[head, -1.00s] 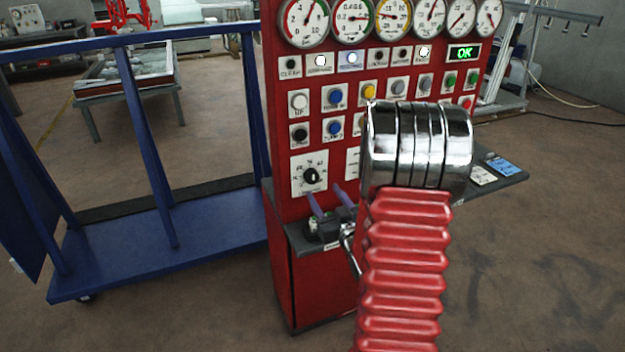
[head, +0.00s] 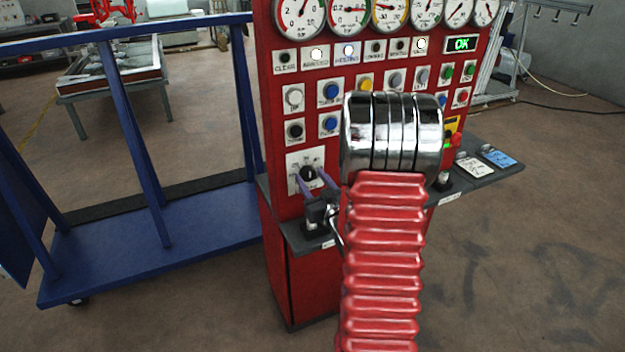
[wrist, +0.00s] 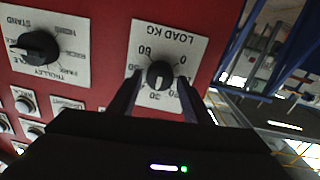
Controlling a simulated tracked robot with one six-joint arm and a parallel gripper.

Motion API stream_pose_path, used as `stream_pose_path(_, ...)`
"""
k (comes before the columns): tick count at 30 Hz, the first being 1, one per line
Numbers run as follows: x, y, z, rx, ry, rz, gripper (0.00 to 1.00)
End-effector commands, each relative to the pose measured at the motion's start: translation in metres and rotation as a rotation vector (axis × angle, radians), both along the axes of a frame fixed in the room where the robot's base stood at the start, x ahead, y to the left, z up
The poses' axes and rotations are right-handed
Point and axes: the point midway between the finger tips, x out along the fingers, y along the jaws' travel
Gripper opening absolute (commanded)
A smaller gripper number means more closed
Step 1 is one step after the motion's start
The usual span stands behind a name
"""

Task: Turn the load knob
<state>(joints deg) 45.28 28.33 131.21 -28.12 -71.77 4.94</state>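The load knob (wrist: 160,75) is a round black knob with a pale pointer line, on a white square dial plate marked LOAD KG, upside down in the wrist view. In the head view the knob (head: 308,173) is low on the left of the red panel. My gripper (wrist: 159,76) is open, with one dark finger on each side of the knob and a small gap on both sides. In the head view my gripper (head: 311,176) has its fingertips at the knob. Whether they touch the panel cannot be told.
Another black selector knob (wrist: 38,47) sits beside the load plate. Buttons (head: 329,91) and gauges (head: 348,12) fill the red panel above. A grey shelf (head: 295,235) juts out below. A blue frame cart (head: 190,220) stands left; my red arm hides part of the panel.

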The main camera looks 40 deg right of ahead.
Motion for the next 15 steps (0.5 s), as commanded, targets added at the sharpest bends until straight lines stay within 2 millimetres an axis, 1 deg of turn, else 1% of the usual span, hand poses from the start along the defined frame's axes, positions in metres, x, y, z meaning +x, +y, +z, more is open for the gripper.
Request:
stream_pose_path(1, -0.0003, -0.0003, 0.0001, 0.0, 0.0, -0.001, 0.41)
stream_pose_path(2, -0.0003, -0.0003, 0.0, 0.0, 0.0, -0.001, 0.39)
stream_pose_path(13, -0.0008, -0.0008, 0.0001, 0.0, 0.0, -0.002, 0.13)
stream_pose_path(15, -0.0008, -0.0009, 0.0001, 0.0, 0.0, -0.002, 0.12)
